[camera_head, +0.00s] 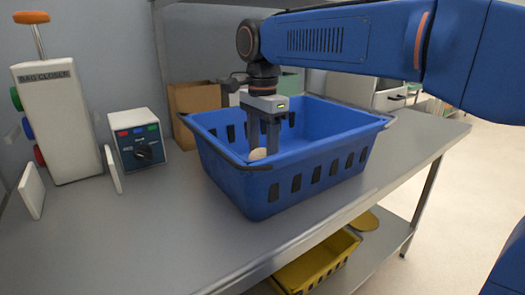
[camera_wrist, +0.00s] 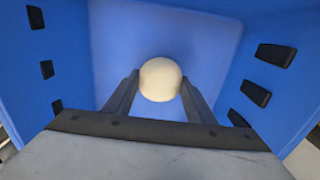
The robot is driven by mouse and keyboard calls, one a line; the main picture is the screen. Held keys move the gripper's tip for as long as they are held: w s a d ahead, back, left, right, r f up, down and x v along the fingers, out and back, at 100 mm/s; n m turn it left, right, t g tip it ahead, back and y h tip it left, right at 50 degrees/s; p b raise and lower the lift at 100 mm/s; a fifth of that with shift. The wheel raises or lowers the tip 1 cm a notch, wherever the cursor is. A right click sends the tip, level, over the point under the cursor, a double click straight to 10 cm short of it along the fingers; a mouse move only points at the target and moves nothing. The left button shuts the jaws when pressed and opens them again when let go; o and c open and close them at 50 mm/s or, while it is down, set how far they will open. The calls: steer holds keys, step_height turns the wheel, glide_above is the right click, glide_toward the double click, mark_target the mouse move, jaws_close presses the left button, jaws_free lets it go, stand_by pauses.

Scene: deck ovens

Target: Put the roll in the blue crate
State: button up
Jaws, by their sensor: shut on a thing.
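The blue crate (camera_head: 315,170) stands on the grey worktop with its open top up. My gripper (camera_head: 262,150) reaches down into the crate near its left end. It is shut on a pale, round roll (camera_head: 258,154), which shows just above the crate's near rim. In the wrist view the roll (camera_wrist: 160,79) sits between the two fingertips, with the blue crate floor and walls (camera_wrist: 215,30) around it. The crate hides the roll's lower part in the head view, and I cannot tell whether it touches the floor.
A white bag closer (camera_head: 62,120) and a small control box (camera_head: 141,142) stand on the worktop (camera_head: 150,230) at left. A brown carton (camera_head: 195,97) is behind the crate. A yellow crate (camera_head: 318,265) sits on the lower shelf. The worktop's front left is clear.

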mark_target(263, 150)
steer(key=shift+f, duration=0.4)
steer(key=o, duration=1)
steer(key=shift+o, duration=0.2)
steer(key=shift+r, duration=0.15)
step_height(263, 150, up, 13)
